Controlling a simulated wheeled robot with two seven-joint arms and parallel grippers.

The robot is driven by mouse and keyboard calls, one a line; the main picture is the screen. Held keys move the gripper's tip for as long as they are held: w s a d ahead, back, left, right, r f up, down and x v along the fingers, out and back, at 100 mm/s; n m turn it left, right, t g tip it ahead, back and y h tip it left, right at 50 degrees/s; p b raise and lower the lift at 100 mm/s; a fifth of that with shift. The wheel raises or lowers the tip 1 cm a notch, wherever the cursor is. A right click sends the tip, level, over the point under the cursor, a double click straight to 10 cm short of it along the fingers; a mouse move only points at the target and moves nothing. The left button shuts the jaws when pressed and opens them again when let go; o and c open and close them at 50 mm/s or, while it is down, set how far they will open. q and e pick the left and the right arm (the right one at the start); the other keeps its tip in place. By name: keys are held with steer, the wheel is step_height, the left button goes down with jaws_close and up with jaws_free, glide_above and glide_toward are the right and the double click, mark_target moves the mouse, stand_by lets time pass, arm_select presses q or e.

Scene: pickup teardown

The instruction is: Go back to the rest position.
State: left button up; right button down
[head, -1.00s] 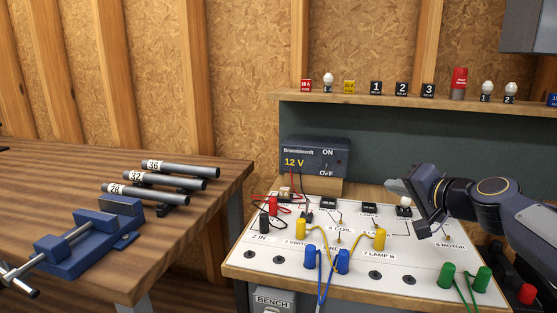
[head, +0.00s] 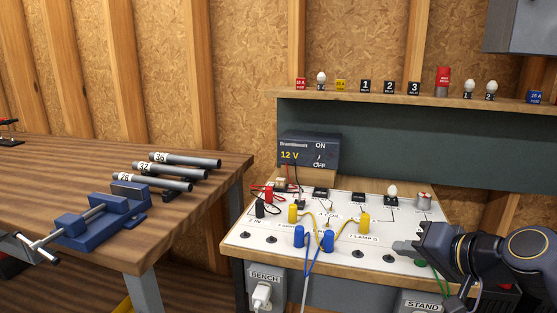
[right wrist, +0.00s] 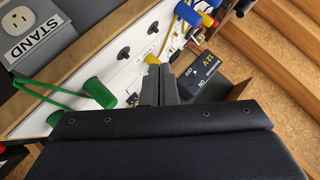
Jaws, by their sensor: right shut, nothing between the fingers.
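My right gripper (head: 405,247) comes in from the right in the head view, over the front right of the white circuit board (head: 285,252). Its fingers are closed together with nothing between them. They also show closed in the right wrist view (right wrist: 158,84). The gripper hides the board's right front corner and most of the green plugs in the head view. A green plug (right wrist: 99,93) shows beside the fingers in the right wrist view; I cannot tell the gap between them. My left gripper is not in view.
Blue plugs (head: 328,238) and yellow plugs (head: 363,222) stand on the board, with a power supply (head: 309,150) behind. A shelf (head: 400,97) carries fuses, lamps and relays. The wooden bench (head: 60,170) at left holds a vise (head: 105,215) and pipes (head: 185,160).

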steer(key=s+a+f+n+g+h, duration=0.1)
steer(key=s+f+n+g, duration=0.15)
steer(key=s+f, duration=0.75)
steer(key=s+a+f+n+g+h, duration=0.1)
steer(key=s+a+f+g, duration=0.15)
steer(key=s+f, duration=0.75)
step_height(320, 180, up, 24)
steer(key=s+p, duration=0.2)
steer(key=p, duration=1.9)
steer(key=shift+d+r+p, duration=0.2)
steer(key=shift+d+p, duration=0.15)
steer(key=shift+p, duration=0.05)
